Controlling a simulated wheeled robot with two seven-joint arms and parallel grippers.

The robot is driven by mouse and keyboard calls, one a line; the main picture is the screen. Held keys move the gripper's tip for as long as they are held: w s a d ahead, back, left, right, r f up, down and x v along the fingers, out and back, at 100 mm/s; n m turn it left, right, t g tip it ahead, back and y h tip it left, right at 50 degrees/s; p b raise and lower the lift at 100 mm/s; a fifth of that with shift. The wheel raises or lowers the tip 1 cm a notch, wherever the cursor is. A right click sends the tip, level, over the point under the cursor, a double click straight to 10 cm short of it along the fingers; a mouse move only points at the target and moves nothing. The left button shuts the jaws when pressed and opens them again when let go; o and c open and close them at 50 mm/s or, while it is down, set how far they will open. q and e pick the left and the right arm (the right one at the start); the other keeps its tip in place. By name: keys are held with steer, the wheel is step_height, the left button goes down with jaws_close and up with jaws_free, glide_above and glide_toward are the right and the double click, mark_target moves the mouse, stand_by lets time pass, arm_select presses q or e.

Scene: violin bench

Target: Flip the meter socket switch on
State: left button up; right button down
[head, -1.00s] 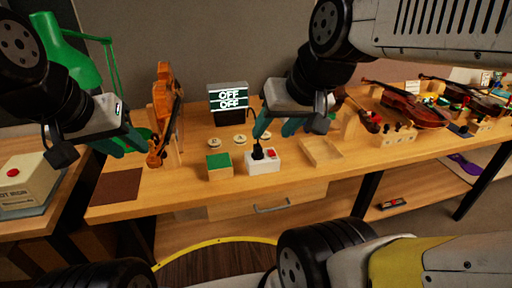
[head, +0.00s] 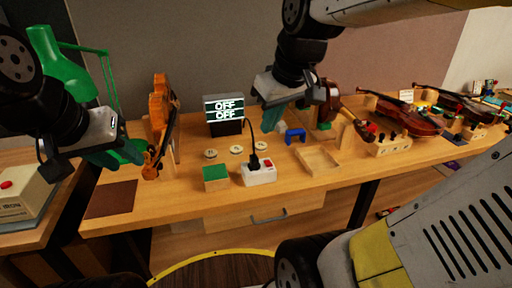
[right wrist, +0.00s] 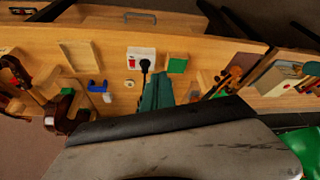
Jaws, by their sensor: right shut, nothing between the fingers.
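The white socket box (head: 259,177) stands near the front edge of the bench, with a black plug (head: 254,162) and cable in it and a red switch (head: 268,164) beside the plug. The box also shows in the right wrist view (right wrist: 140,53). The meter display (head: 224,114) behind it reads OFF on both lines. My right gripper (head: 274,126) is shut and empty, above and behind the box; its teal fingers (right wrist: 157,92) point toward the plug side in the wrist view. My left gripper (head: 132,157) hangs by the upright violin; its finger gap is unclear.
A green-topped block (head: 216,178) stands left of the socket box, and several round discs (head: 236,149) lie behind. A blue piece (head: 295,135) and a wooden tray (head: 318,162) are to the right. An upright violin (head: 160,120) stands left; more violins (head: 405,115) lie right.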

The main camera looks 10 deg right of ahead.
steer(key=w+d+f+n+g+h, duration=0.1)
steer(key=w+d+f+n+g, duration=0.15)
steer(key=w+n, duration=0.65)
steer(key=n+g, duration=0.4)
steer(key=n, duration=0.1)
glide_above(269, 165)
steer(key=w, duration=0.2)
step_height(269, 165, down, 7)
steer(key=shift+w+h, duration=0.2)
steer(key=shift+h, duration=0.1)
steer(key=shift+d+f, duration=0.1)
steer(key=f, duration=0.4)
steer(key=s+f, duration=0.1)
steer(key=f, duration=0.8)
steer(key=shift+s+f, duration=0.35)
steer(key=shift+f, duration=0.05)
steer(key=shift+s+f, duration=0.15)
steer(key=shift+f, duration=0.1)
